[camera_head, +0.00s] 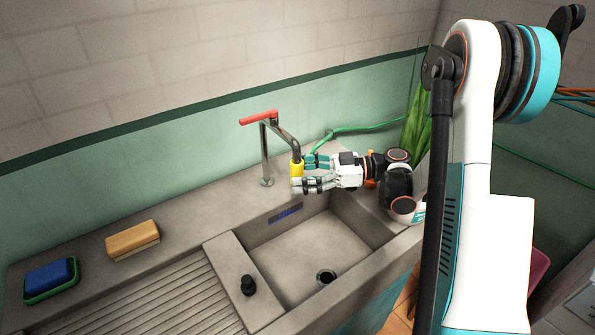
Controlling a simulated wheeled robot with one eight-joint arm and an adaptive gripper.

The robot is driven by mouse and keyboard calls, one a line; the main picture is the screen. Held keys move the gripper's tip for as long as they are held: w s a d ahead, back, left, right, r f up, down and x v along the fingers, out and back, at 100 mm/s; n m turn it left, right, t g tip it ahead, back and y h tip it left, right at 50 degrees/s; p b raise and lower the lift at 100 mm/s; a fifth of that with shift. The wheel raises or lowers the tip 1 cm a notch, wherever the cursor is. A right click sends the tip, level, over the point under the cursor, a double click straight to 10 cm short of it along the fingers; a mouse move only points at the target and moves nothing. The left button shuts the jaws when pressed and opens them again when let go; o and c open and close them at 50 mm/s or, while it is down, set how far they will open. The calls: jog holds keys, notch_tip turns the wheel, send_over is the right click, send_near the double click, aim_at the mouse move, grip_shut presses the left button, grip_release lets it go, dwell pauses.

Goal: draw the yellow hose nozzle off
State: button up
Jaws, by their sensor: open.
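The yellow hose nozzle (296,169) sits at the downturned end of the dark, bent spout of the tap (265,150), which has a red lever on top. My gripper (307,174) reaches in from the right, with its open fingers at the nozzle. One finger is at its upper side and one at its lower side. I cannot tell whether either finger touches it. A green hose (350,129) runs behind, along the back of the counter; where it ends is hidden behind the tap and my gripper.
The sink basin (300,250) lies below, with a drain and a black stopper (248,285) on its left ledge. A wooden brush (132,240) and a blue sponge in a green dish (50,280) lie at left. A leafy plant (416,135) stands behind my arm.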

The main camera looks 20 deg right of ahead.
jog(key=c, duration=1.1)
jog(key=shift+f+b, duration=1.25)
jog(key=shift+f, duration=0.2)
jog(key=shift+s+d+f, duration=0.85)
jog(key=shift+s+f, duration=0.25)
jog(key=shift+s, duration=1.85)
jog(key=shift+w+r+p, duration=0.1)
jog(key=shift+r+p, duration=2.7)
jog(key=shift+r, duration=2.25)
